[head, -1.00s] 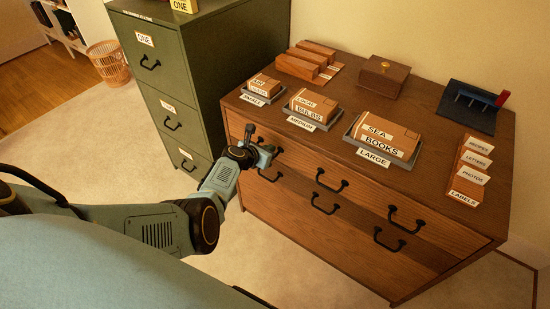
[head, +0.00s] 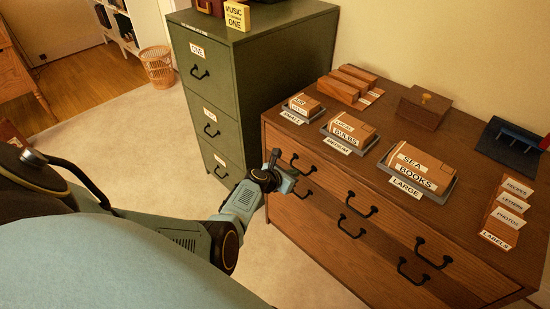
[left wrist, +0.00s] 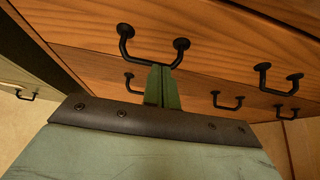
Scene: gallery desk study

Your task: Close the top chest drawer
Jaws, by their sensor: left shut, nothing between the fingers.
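The wooden chest (head: 325,256) stands on the right in the head view. Its top drawer (head: 394,222) has black handles, and a darker band runs below its front. I cannot tell clearly how far the drawer stands out. My left gripper (head: 286,179) is at the left end of the chest front, close to the leftmost top handle (head: 302,167). In the left wrist view its fingers (left wrist: 161,86) are shut and empty, just below a handle (left wrist: 152,58) on the drawer front. I cannot tell whether they touch it. My right gripper is not in view.
A green filing cabinet (head: 257,94) stands left of the chest. Labelled boxes on trays, a small lidded box (head: 424,105) and label cards stand on the chest top. A wicker basket (head: 158,67) stands farther back. Pale floor before the chest is clear.

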